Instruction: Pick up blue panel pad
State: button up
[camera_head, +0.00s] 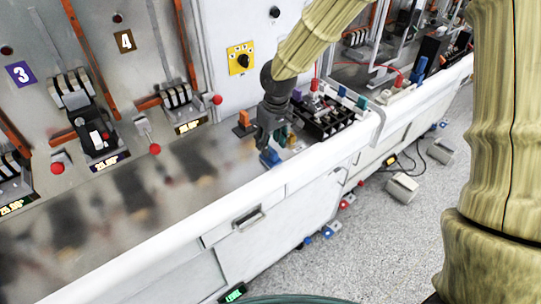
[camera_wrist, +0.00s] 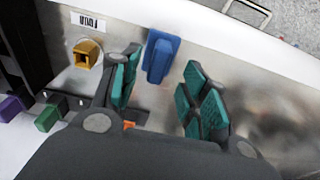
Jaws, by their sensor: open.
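The blue panel pad (camera_wrist: 161,56) stands on the grey metal counter, just beyond and between my fingertips in the wrist view. It also shows in the head view (camera_head: 270,158), right below my gripper (camera_head: 268,140). In the wrist view my gripper (camera_wrist: 160,92) is open, with teal-padded fingers apart on either side and nothing between them. The left finger comes close to the pad's lower left side in the picture; I cannot tell whether they touch.
A black rack (camera_head: 325,120) is close to my gripper on the right. The counter to the left is mostly clear.

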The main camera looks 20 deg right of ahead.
aim_at(271, 149)
jog(key=shift+w+f+p, duration=0.15)
jog(key=shift+f+p, duration=0.25)
jog(key=shift+f, duration=0.7)
jog(key=shift+w+f+p, duration=0.15)
jog(key=shift+f+p, duration=0.25)
jog(key=shift+f, duration=0.65)
grip_shut()
